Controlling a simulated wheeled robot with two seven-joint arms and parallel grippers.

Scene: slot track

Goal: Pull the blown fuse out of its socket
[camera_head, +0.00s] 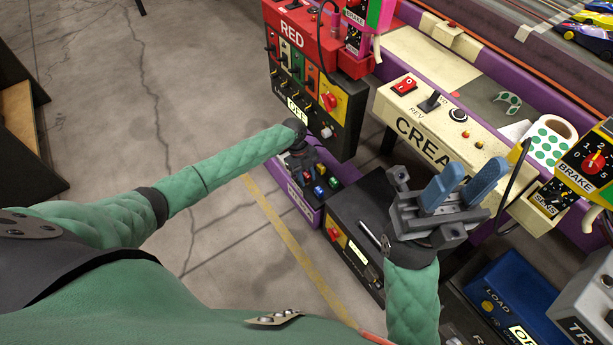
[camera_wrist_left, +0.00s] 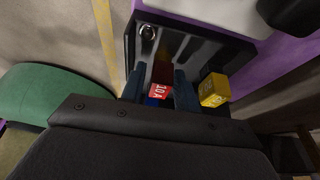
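The fuse box (camera_head: 304,201) is a purple-sided block low in front of me, with several small coloured fuses in its dark top. My left gripper (camera_head: 300,160) is over its far left part in the head view. In the left wrist view, the left fingers (camera_wrist_left: 160,88) stand apart on either side of a red fuse marked 10A (camera_wrist_left: 159,91). Any contact is unclear. A yellow fuse (camera_wrist_left: 214,90) sits outside the right finger, and a blue fuse (camera_wrist_left: 152,102) is partly hidden. I cannot tell which fuse is blown. My right gripper (camera_head: 452,186) is open and empty.
A black panel with a red top (camera_head: 318,105) rises just behind the left gripper. A black box (camera_head: 352,225) stands between the arms. A cream control panel (camera_head: 428,118) lies behind the right gripper, and a blue box (camera_head: 515,290) is at the lower right.

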